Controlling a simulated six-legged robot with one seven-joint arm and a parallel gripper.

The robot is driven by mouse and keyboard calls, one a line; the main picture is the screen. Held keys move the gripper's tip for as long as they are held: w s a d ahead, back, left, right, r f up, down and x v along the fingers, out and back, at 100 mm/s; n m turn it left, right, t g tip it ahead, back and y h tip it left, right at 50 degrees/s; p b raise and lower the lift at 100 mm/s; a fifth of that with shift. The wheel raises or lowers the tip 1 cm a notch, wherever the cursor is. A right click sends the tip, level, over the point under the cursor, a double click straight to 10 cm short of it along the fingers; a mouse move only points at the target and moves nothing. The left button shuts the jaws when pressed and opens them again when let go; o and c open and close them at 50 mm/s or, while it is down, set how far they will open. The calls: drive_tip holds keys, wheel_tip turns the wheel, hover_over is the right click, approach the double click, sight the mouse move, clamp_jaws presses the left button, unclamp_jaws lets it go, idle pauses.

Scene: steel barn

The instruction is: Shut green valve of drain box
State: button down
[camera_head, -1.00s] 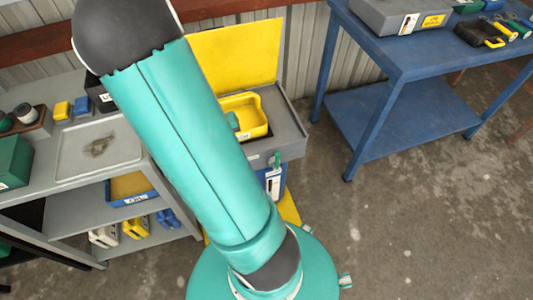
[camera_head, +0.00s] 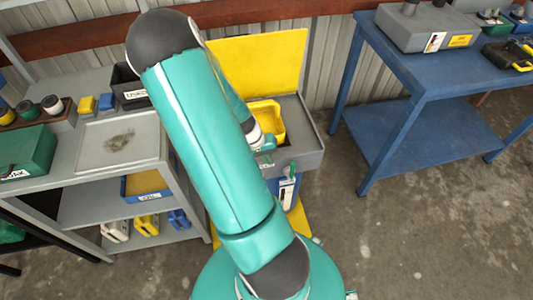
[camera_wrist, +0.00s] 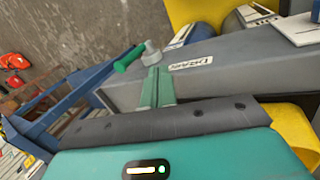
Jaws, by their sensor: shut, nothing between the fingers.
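The grey drain box (camera_head: 309,160) stands in the middle of the head view with its yellow lid up. In the wrist view, its grey wall (camera_wrist: 228,52) carries a DRAIN label. The green valve (camera_wrist: 130,57) has a bar handle on a pale grey stem, beside the label; it also shows small on the box's front in the head view (camera_head: 293,170). My gripper (camera_wrist: 157,72) is shut and empty, its green fingertips just short of the valve stem in the picture; I cannot tell whether they touch. In the head view my gripper (camera_head: 268,144) is partly hidden by my arm.
A yellow bin (camera_head: 268,118) sits in the drain box. A blue table (camera_head: 418,72) with a grey case stands to the right. A grey shelf unit (camera_head: 82,172) with a tray (camera_head: 118,140) stands to the left. Concrete floor is free at the front right.

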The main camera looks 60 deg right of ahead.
sight(292, 170)
drive_tip(key=x, duration=0.5)
drive_tip(key=shift+s+f, duration=0.1)
drive_tip(key=shift+f, duration=0.05)
drive_tip(key=s+d, duration=0.2)
drive_tip(key=s, duration=0.1)
drive_tip(key=shift+d+r, duration=0.1)
drive_tip(key=shift+r, duration=0.1)
